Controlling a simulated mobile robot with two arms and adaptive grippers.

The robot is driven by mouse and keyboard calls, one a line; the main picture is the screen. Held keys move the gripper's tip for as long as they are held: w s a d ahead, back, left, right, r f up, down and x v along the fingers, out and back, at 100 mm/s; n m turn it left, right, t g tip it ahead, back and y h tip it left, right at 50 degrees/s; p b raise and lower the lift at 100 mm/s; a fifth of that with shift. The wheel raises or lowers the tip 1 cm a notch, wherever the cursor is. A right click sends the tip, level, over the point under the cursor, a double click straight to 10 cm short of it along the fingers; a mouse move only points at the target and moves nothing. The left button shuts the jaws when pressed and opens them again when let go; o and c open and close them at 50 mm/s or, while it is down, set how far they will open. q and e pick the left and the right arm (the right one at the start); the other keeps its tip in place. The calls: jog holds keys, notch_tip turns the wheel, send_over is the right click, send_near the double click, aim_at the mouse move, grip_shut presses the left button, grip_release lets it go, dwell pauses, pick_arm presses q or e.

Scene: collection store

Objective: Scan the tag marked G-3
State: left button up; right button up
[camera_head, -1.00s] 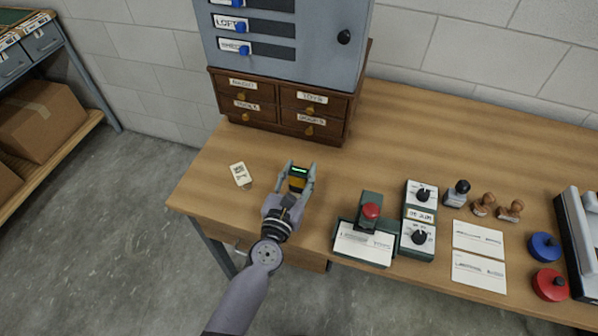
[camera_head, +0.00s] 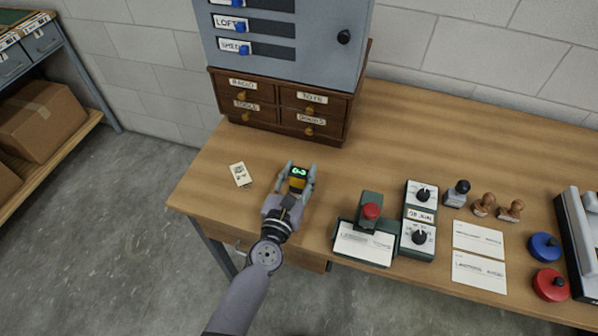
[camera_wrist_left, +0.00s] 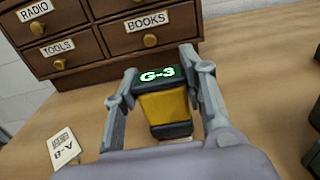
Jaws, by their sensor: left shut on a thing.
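My left gripper (camera_head: 298,180) is shut on a yellow and dark handheld scanner (camera_head: 298,184), held over the left part of the table. The scanner's small screen reads G-3 in green; this is clear in the left wrist view (camera_wrist_left: 160,76). A white tag (camera_head: 240,174) lies on the table to the left of the gripper, apart from it. In the left wrist view the tag (camera_wrist_left: 63,148) carries a printed code and reads A-8 or similar. No tag marked G-3 shows. My right gripper is not in view.
A small wooden drawer unit (camera_head: 278,102) with labelled drawers stands behind the gripper, under a grey cabinet (camera_head: 330,50). To the right are a green device with a red button (camera_head: 371,211), dial boxes (camera_head: 418,237), stamps and cards. The table between tag and scanner is clear.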

pick_arm(q)
jog(key=shift+r+p, duration=2.9)
jog(key=shift+r, duration=0.6)
jog(key=shift+f, duration=0.1)
